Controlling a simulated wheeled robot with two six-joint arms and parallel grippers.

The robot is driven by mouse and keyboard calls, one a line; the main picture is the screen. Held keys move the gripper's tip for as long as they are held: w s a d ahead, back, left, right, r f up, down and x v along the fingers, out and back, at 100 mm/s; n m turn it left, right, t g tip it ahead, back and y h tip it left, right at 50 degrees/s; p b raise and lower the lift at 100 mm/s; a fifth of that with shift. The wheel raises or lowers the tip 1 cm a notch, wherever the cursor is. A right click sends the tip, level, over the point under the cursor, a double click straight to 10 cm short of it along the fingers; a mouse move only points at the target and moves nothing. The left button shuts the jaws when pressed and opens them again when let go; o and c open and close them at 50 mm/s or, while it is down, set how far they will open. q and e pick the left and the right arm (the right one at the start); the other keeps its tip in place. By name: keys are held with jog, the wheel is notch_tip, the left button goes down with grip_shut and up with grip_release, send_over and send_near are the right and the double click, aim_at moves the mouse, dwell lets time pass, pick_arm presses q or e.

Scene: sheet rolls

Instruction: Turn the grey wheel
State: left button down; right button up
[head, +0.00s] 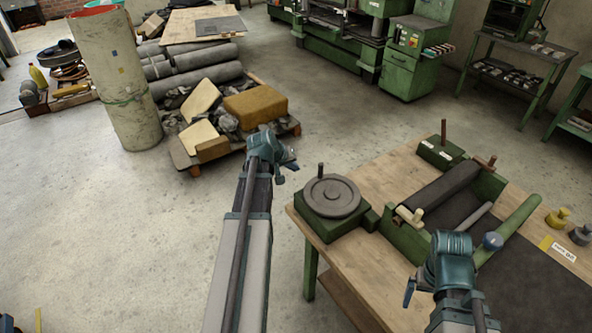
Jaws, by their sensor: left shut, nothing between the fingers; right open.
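The grey wheel (331,196) lies flat on a green base at the left corner of the wooden table (373,258). A short upright handle (320,170) stands at its far edge. My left gripper (287,166) is shut and empty, in the air left of the wheel and apart from it. My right gripper (409,290) is open and empty over the near part of the table, right of the wheel and apart from it; its fingers are partly hidden.
A green roller machine with a dark roll (438,199) stands on the table right of the wheel. A green block with a lever (441,150) is behind it. Yellow and grey weights (558,217) sit at the right. A loaded pallet (186,165) and open floor lie left.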

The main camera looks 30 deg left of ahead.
pick_arm(q)
jog(key=b, duration=0.5)
send_near(312, 180)
jog(key=w+a+f, duration=0.2)
jog(key=w+f, duration=0.1)
jog(key=f, duration=0.1)
jog(key=shift+w+d+r, duration=0.5)
jog(key=shift+w+d, duration=0.1)
jog(key=shift+w, duration=0.25)
jog(key=shift+w+d, duration=0.5)
jog(key=shift+w, duration=0.1)
